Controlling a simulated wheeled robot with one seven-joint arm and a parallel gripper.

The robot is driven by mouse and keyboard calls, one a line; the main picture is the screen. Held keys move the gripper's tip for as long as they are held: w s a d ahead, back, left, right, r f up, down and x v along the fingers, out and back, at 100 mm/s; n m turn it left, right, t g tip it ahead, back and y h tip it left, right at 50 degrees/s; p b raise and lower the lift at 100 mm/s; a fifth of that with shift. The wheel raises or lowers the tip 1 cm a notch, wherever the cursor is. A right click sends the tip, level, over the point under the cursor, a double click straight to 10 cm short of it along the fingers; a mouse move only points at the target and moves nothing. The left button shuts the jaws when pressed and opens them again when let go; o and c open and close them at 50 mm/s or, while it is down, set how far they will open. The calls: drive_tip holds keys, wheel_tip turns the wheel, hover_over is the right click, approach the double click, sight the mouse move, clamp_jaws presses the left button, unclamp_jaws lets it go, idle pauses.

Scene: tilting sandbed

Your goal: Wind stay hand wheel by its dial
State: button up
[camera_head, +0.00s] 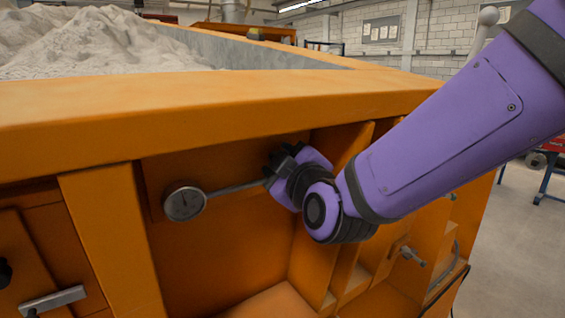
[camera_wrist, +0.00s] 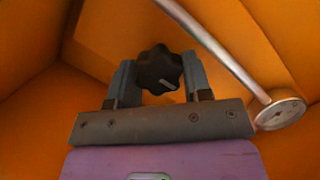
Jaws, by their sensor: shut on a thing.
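The hand wheel is a small black lobed knob (camera_wrist: 160,69) with a pale pointer mark, seen in the wrist view between my fingers. My gripper (camera_wrist: 160,80) is shut on this knob, one grey finger on each side. In the head view my gripper (camera_head: 281,163) is at the recessed orange panel, and the knob is mostly hidden by the fingers there.
The orange sandbed wall has a thick top rim (camera_head: 150,106) above my gripper and upright ribs (camera_head: 110,240) beside the recess. A metal rod (camera_head: 237,188) runs between dial and gripper area. A metal handle (camera_head: 54,301) sits lower left. Open floor lies right.

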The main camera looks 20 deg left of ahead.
drive_tip(key=shift+f+n+t, duration=0.15)
drive_tip(key=shift+n+t, duration=0.35)
drive_tip(key=shift+n, duration=0.9)
drive_tip(key=shift+s, duration=0.1)
drive_tip(key=o, duration=0.6)
drive_tip(key=shift+o, duration=0.2)
drive_tip(key=r+v, duration=0.1)
drive_tip(key=v, duration=0.9)
drive_tip(key=shift+s+d+f, duration=0.15)
drive_tip(key=shift+s+f, duration=0.2)
drive_tip(key=shift+f, duration=0.15)
drive_tip(key=shift+w, duration=0.1)
